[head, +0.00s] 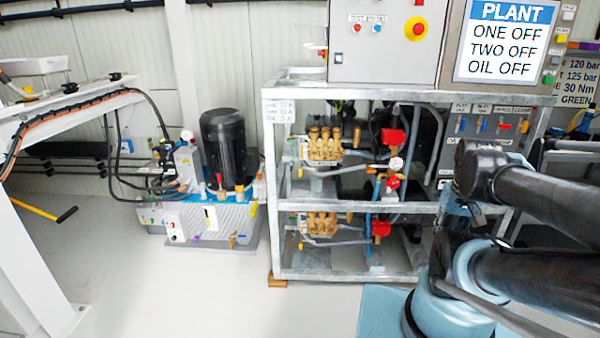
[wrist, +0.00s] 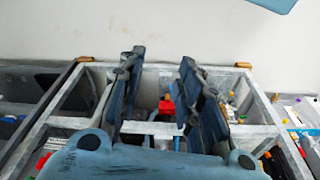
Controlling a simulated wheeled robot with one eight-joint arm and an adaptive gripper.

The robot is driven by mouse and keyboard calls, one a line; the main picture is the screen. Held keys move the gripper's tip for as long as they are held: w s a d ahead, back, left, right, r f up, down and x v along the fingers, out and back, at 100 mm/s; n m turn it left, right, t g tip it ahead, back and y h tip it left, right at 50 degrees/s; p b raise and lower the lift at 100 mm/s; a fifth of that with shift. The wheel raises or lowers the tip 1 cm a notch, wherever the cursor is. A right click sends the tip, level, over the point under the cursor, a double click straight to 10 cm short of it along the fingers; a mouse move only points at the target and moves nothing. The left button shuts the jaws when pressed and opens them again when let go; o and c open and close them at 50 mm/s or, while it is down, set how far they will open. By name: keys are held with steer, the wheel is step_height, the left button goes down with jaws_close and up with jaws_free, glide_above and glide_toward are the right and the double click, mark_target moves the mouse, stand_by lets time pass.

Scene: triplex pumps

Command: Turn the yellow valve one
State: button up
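A row of small coloured handles sits on the grey panel at the right in the head view, with a yellow-orange handle (head: 524,126) at its right end and a red handle (head: 505,125) beside it. I cannot tell which handle is yellow valve one, as the labels are too small to read. In the wrist view my gripper (wrist: 162,58) is open, its two dark blue fingers apart with nothing held between them. A red part (wrist: 166,105) of the pump rig shows beyond the gap. My gripper is not clearly visible in the head view.
The galvanised frame (head: 345,207) holds brass pumps (head: 324,144) and pipes. A control box (head: 385,60) and a screen (head: 506,38) reading ONE OFF, TWO OFF, OIL OFF stand above. A black motor unit (head: 222,145) is at left. The floor (head: 170,290) in front is clear.

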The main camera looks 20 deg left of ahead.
steer(key=shift+s, duration=0.1)
steer(key=w+a+r+t+h, duration=0.1)
steer(key=w+a+r, duration=0.1)
steer(key=w, duration=0.5)
steer(key=w+a+r+t+h, duration=0.1)
steer(key=w+a+r+t, duration=0.15)
steer(key=w, duration=0.55)
steer(key=w+a+t, duration=0.3)
steer(key=w+a, duration=0.7)
steer(key=a, duration=0.2)
steer(key=n+t+y, duration=0.3)
steer(key=t+y, duration=0.1)
steer(key=y, duration=0.1)
glide_toward(301, 169)
steer(key=x, duration=1.1)
steer(key=shift+w+a, duration=0.1)
steer(key=shift+c, duration=0.6)
